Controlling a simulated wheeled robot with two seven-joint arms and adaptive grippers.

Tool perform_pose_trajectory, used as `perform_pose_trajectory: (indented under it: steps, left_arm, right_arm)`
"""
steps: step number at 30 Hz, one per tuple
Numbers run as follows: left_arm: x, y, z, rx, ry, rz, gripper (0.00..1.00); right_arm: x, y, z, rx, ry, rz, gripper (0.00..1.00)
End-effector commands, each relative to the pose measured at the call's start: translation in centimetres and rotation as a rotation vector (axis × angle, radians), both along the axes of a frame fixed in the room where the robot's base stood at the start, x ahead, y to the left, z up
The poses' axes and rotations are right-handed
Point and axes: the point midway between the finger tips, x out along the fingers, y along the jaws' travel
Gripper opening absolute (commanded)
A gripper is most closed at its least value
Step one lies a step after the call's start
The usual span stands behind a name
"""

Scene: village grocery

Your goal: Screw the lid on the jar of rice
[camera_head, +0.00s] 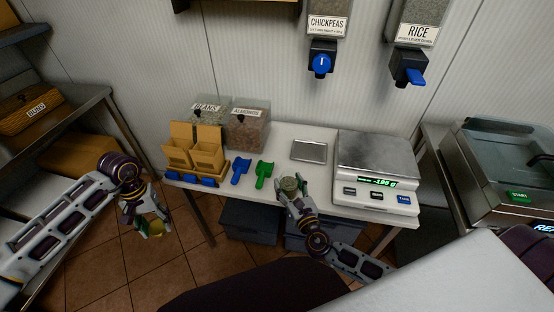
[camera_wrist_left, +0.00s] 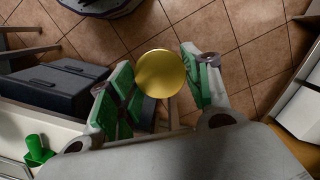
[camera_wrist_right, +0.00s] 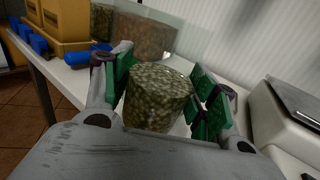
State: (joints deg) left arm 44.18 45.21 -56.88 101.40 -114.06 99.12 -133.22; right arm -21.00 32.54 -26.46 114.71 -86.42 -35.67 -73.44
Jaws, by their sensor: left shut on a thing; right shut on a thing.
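The jar (camera_head: 289,184), full of mottled greenish-beige grains, is at the front edge of the white table, and no lid shows on it. It fills the middle of the right wrist view (camera_wrist_right: 158,97), roughly upright. My right gripper (camera_head: 291,190) is shut on its sides. I cannot tell whether the jar touches the table. The round golden lid (camera_wrist_left: 161,73) is between the green pads of my left gripper (camera_wrist_left: 162,85), which is shut on it. In the head view the lid (camera_head: 153,229) is low over the floor, left of the table and well apart from the jar.
The white table (camera_head: 320,190) carries a scale (camera_head: 378,165) reading about -195 g, a flat grey tray (camera_head: 309,151), blue (camera_head: 241,171) and green (camera_head: 264,174) scoops, cardboard boxes (camera_head: 195,150) and clear bins (camera_head: 247,125). Dark crates (camera_head: 250,222) stand underneath. A rice dispenser (camera_head: 415,40) hangs above.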

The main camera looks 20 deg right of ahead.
Motion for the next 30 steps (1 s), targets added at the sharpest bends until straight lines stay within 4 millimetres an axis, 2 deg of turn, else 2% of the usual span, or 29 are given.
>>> perform_pose_trajectory:
  steps: [8, 21, 30]
  left_arm:
    - [0.0, 0.0, 0.0, 0.0, 0.0, 0.0, 0.4]
    - [0.0, 0.0, 0.0, 0.0, 0.0, 0.0, 0.4]
    - [0.0, 0.0, 0.0, 0.0, 0.0, 0.0, 0.4]
  right_arm:
    - [0.2, 2.0, 1.7, -0.002, -0.004, 0.089, 0.1]
    - [0.8, 8.1, 5.9, -0.001, -0.005, 0.353, 0.1]
    - [1.0, 11.0, 7.9, -0.002, -0.005, 0.481, 0.1]
